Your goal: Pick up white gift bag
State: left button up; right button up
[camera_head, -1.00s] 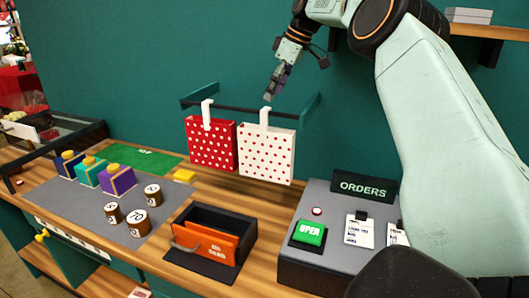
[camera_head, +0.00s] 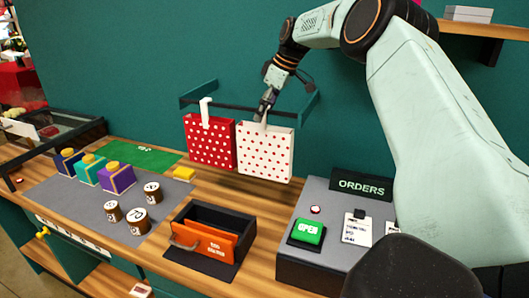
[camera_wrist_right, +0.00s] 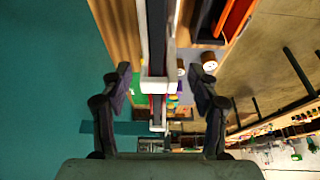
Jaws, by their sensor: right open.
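The white gift bag (camera_head: 265,153) with red dots hangs by its white strap from a dark rail on the green wall. My right gripper (camera_head: 265,104) is at the top of this bag, at its strap, and covers part of the strap. In the right wrist view my right gripper (camera_wrist_right: 157,90) is open, with a finger on each side. A white strap (camera_wrist_right: 154,86) shows between the fingers, with a gap on both sides. My left gripper is not in view.
A red dotted bag (camera_head: 209,141) hangs close to the left of the white one. The rail (camera_head: 235,107) runs behind both. Below stand an open dark drawer box (camera_head: 240,222) and the orders console (camera_head: 330,260). Colored boxes (camera_head: 116,178) and small pots stand at the left.

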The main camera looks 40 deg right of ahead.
jog(key=shift+w+a+f, duration=0.1)
jog(key=shift+w, duration=0.15)
jog(key=shift+c, duration=0.5)
jog(key=shift+s+d, duration=0.2)
jog(key=shift+s, duration=0.05)
jog(key=c, duration=0.6)
jog(key=shift+w+a, duration=0.2)
jog(key=c, duration=0.6)
jog(key=shift+s+d, duration=0.1)
